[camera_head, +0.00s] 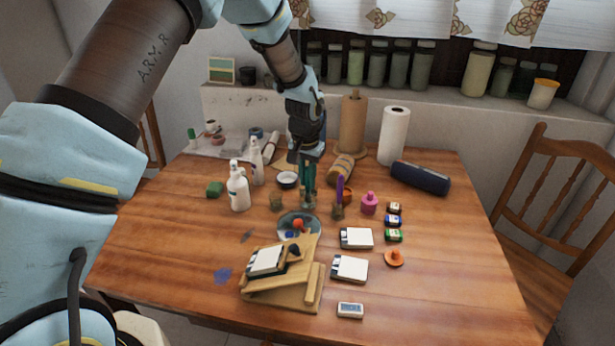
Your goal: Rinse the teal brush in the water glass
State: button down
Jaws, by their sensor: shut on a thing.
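My gripper (308,158) points down over the middle of the table and is shut on the teal brush (308,176). The brush hangs roughly upright. Its lower end is at a small clear glass (308,203), which looks like the water glass; I cannot tell whether the tip is inside it or just behind it. The bristles are not clear at this size. A round palette dish (286,231) with orange and blue paint lies just in front of the glass.
White bottles (238,190) stand further left. A wooden easel (285,291) is in front.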

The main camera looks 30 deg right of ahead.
jog(key=shift+a, duration=0.1)
dwell(0.3)
jog(key=shift+s+a, duration=0.1)
jog(key=shift+s, duration=0.15)
jog(key=shift+w, duration=0.1)
jog(key=shift+w+d, duration=0.4)
jog(key=shift+s, duration=0.15)
jog(key=shift+s, duration=0.3)
jog(key=shift+w+a, duration=0.1)
